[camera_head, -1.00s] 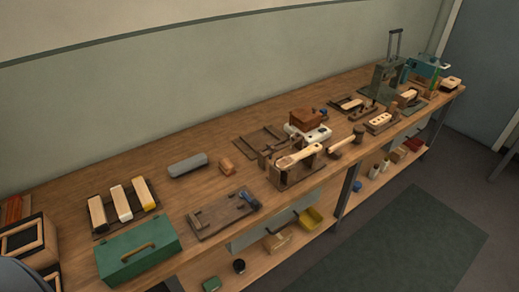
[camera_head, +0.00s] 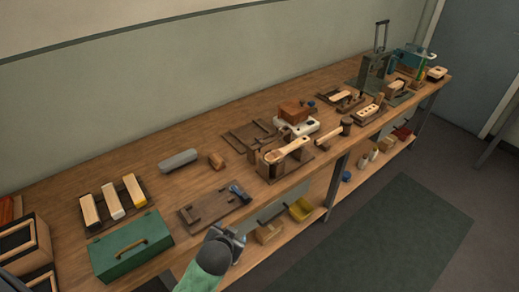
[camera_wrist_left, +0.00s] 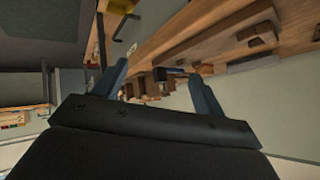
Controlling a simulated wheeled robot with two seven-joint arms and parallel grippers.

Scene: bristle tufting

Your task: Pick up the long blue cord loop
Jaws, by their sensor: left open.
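A small dark blue item (camera_head: 240,193) lies at the right end of a brown wooden board (camera_head: 205,212) near the bench's front edge. It is too small to tell whether it is the blue cord loop. Another small blue thing (camera_head: 346,176) sits on the lower shelf, also unclear. My left gripper (camera_head: 238,236) is in front of the bench edge, just below the board and apart from the blue item. In the left wrist view my left gripper (camera_wrist_left: 158,82) is open, with nothing between its two fingers. My right gripper is not in view.
A green box (camera_head: 130,248) with a handle and several brushes stand at the bench's left. A grey block (camera_head: 178,160), wooden fixtures and a press (camera_head: 373,72) fill the bench to the right. A yellow bin (camera_head: 301,209) is on the lower shelf.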

